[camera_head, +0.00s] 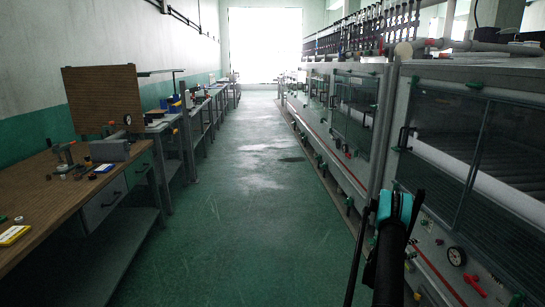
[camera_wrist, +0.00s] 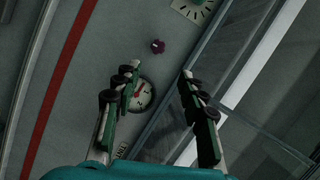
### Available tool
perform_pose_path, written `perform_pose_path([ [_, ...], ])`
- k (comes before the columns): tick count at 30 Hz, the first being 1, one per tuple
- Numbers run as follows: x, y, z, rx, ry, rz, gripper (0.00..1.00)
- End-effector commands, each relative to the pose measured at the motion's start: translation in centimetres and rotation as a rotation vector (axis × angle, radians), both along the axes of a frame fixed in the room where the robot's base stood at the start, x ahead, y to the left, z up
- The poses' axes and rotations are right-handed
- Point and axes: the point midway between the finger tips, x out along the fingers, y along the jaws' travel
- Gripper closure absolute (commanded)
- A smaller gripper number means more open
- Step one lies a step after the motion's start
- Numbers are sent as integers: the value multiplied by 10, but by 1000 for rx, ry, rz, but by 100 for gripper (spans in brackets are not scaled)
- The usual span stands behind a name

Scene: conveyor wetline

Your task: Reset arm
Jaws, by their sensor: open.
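My gripper (camera_wrist: 158,90) shows in the wrist view with its two fingers spread apart and nothing between them. Behind the fingers is the machine's grey front panel with a round white gauge (camera_wrist: 142,95) and a dark red knob (camera_wrist: 158,46). In the head view my black arm reaches up at the lower right, in front of the machine line. The gripper's fingertips cannot be made out there.
The machine line (camera_head: 343,175) with glass doors (camera_head: 440,140) runs along the right, close to my arm. A wooden workbench (camera_head: 50,200) with drawers and small items stands on the left. The green floor aisle (camera_head: 245,200) between them is clear to the bright far end.

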Motion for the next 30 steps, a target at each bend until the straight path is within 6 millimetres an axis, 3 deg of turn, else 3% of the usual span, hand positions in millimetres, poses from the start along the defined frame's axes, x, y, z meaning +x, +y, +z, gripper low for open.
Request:
perform_pose_path([
  [8, 7, 16, 31, 18, 100, 20, 59],
  [14, 9, 36, 64, 39, 219, 51, 59],
  [22, -1, 91, 129, 79, 482, 159, 59],
  [30, -34, 158, 183, 104, 749, 326, 59],
])
